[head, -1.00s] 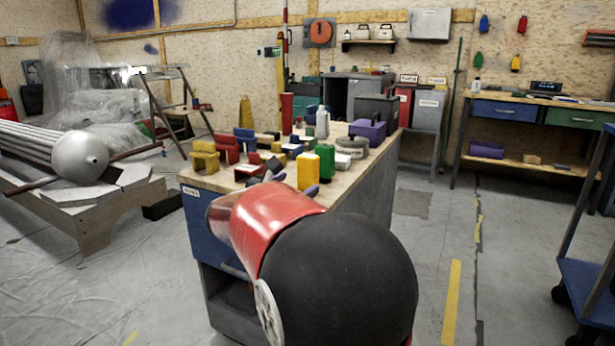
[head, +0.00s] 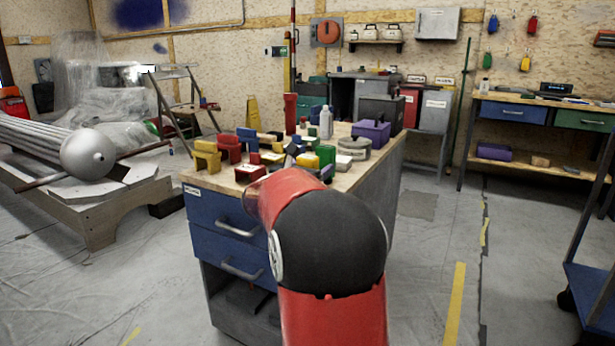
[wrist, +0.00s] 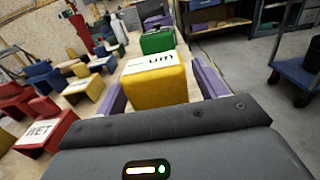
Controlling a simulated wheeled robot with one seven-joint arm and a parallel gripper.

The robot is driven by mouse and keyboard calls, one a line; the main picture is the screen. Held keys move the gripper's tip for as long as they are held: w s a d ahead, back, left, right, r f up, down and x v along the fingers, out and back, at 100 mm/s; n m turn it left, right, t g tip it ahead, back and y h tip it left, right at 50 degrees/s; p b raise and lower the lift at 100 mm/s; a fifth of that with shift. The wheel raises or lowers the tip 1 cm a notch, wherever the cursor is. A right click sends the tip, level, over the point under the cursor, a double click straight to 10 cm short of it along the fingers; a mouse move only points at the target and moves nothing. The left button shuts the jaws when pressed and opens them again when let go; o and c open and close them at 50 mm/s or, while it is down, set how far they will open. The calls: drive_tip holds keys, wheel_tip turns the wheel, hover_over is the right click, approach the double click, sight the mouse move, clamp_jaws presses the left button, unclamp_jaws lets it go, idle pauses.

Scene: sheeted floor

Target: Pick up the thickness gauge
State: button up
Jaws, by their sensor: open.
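A yellow block-shaped device (wrist: 155,88) with a white label on top, on which "um" can be read, is centred ahead of my gripper (wrist: 162,84) in the wrist view. I take it for the thickness gauge. My gripper is open, with one purple finger on each side of the device; I cannot tell whether they touch it. In the head view the yellow device (head: 308,160) stands near the front of the bench top, and my arm hides most of the gripper.
The wooden bench top (head: 347,180) is crowded. A green item (wrist: 157,40) stands just behind the device. A red block labelled "WET" (wrist: 45,128) and a yellow block (wrist: 84,88) are to the left. A purple box (head: 371,133) sits farther back.

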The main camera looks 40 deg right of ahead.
drive_tip(key=c, duration=1.1)
drive_tip(key=shift+c, duration=0.2)
